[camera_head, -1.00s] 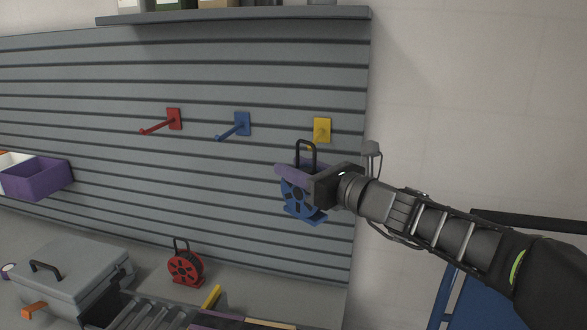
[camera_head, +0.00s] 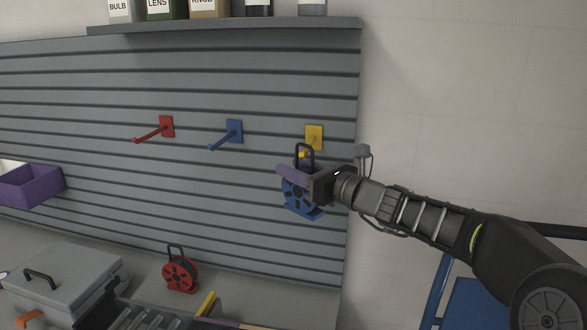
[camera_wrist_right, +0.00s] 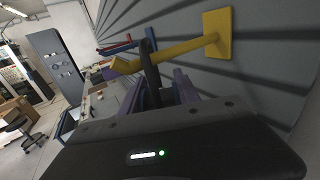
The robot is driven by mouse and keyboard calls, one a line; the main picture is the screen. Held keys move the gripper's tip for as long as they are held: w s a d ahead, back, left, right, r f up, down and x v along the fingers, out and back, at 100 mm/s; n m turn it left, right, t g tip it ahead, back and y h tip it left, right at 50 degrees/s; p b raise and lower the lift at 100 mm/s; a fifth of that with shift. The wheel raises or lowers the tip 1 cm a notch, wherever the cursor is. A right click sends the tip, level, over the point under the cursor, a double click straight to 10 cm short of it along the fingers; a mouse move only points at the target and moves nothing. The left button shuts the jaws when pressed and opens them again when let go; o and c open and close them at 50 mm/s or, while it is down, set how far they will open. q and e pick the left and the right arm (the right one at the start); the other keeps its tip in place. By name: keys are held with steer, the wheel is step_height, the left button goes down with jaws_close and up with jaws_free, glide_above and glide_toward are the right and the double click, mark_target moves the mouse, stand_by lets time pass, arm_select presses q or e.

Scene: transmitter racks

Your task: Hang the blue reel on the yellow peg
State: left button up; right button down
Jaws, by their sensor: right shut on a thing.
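The blue reel (camera_head: 297,197) hangs upright in my right gripper (camera_head: 294,175), which is shut on it below its black loop handle (camera_head: 304,147). The yellow peg (camera_head: 314,135) is on the slatted wall just behind and above the reel. In the head view its yellow end shows inside the handle loop. In the right wrist view the yellow peg (camera_wrist_right: 190,48) crosses the black handle (camera_wrist_right: 149,65), with its upturned tip on the far left side of it. I cannot tell whether the handle touches the peg. My left gripper is out of view.
A red peg (camera_head: 152,132) and a blue peg (camera_head: 227,137) stick out to the left. A red reel (camera_head: 180,271) stands on the bench near a grey toolbox (camera_head: 65,280). A purple bin (camera_head: 30,186) hangs at far left. A shelf (camera_head: 230,26) runs above.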

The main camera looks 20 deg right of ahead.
steer(key=shift+w+d+f, duration=0.15)
steer(key=shift+w+f, duration=0.05)
steer(key=shift+w, duration=0.05)
stand_by(0.6)
steer(key=c, duration=1)
jaws_free()
steer(key=shift+o, duration=1)
steer(key=shift+f, duration=0.15)
steer(key=shift+s, duration=0.1)
steer(key=b+v, duration=0.2)
steer(key=v, duration=0.4)
steer(key=shift+s+d+b, duration=0.2)
steer(key=shift+s+b, duration=0.1)
steer(key=shift+s, duration=0.05)
steer(key=shift+s+d, duration=0.15)
steer(key=shift+s, duration=0.3)
